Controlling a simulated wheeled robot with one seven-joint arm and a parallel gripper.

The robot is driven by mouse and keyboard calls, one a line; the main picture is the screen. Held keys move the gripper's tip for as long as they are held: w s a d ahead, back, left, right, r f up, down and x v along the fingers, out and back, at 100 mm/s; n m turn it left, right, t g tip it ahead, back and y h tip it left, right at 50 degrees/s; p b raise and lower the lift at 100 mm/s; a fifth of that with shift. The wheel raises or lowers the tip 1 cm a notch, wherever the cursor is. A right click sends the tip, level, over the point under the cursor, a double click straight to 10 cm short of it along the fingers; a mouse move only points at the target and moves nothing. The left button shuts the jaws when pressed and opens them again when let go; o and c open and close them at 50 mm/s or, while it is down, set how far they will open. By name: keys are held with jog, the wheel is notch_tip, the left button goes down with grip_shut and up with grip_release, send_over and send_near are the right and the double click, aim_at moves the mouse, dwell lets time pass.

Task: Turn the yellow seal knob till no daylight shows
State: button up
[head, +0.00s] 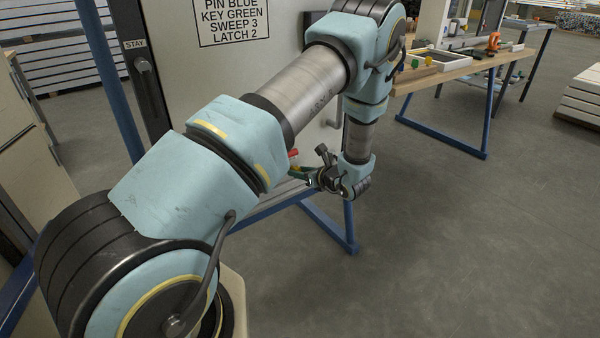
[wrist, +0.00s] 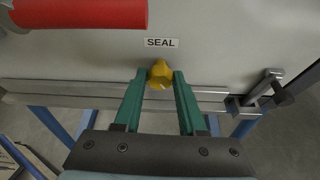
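The yellow seal knob (wrist: 160,74) is on the pale panel just under the SEAL label (wrist: 161,43) in the wrist view. My gripper (wrist: 160,76) has its two green fingers apart, one at each side of the knob. The fingertips reach about level with the knob, and small gaps seem to show beside it; I cannot tell whether either finger touches. In the head view my gripper (head: 308,178) is low in front of the panel, and my arm hides the knob. No daylight gap can be made out clearly.
A red handle (wrist: 80,14) sticks out at the upper left of the wrist view. A metal latch (wrist: 262,90) is right of the knob on the panel's lower rail (wrist: 60,88). A workbench (head: 470,68) with trays stands at the back right. Open floor lies right.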

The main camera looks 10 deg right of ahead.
grip_shut()
jog(key=shift+d+m+g+y+p, duration=0.15)
jog(key=shift+m+g+y+p, duration=0.25)
jog(key=shift+m+y+p, duration=0.6)
jog(key=shift+b, duration=0.4)
jog(key=o, duration=0.6)
grip_release()
jog(key=v, duration=1)
jog(key=shift+s+r, duration=0.15)
jog(key=shift+s, duration=0.2)
